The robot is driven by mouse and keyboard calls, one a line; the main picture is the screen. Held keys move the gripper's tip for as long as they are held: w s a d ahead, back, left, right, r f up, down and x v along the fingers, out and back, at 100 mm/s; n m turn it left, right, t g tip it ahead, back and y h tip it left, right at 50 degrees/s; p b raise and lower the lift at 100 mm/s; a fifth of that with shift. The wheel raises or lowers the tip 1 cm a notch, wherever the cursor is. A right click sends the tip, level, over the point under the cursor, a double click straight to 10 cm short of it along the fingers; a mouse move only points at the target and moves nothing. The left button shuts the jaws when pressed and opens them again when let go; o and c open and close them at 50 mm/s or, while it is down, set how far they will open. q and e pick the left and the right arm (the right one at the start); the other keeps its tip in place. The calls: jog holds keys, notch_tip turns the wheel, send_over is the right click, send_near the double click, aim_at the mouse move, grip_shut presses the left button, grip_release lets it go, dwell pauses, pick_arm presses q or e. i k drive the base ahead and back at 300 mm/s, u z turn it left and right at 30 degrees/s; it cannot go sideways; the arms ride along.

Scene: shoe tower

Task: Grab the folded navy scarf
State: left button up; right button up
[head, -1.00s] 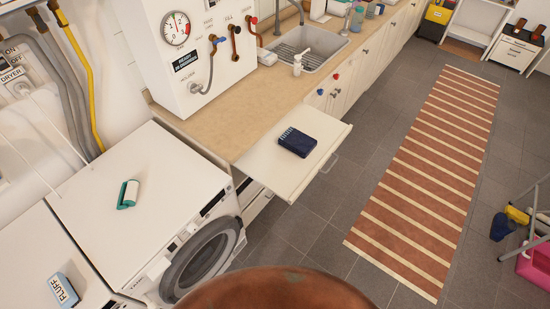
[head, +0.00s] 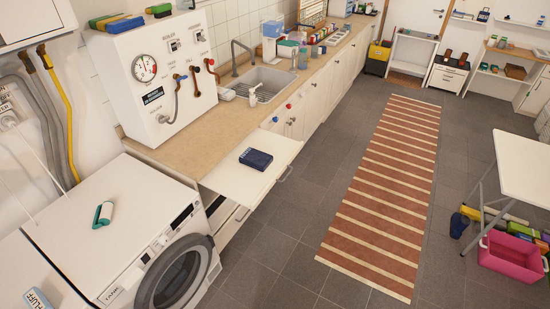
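The folded navy scarf (head: 256,159) is a small dark blue folded block. It lies flat on a white pull-out board (head: 240,184) that sticks out from under the beige counter. The board around it is clear. Neither of my grippers shows in the head view.
A white washer (head: 130,240) with a green-and-white item on top stands to the left. The boiler box (head: 152,85) and sink (head: 262,85) are behind. A striped rug (head: 385,190) lies on open grey floor. A white table (head: 525,165) and pink basket (head: 510,257) are at right.

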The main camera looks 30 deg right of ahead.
aim_at(258, 160)
jog(key=z, duration=0.85)
jog(key=i, duration=1.3)
jog(key=u, duration=0.1)
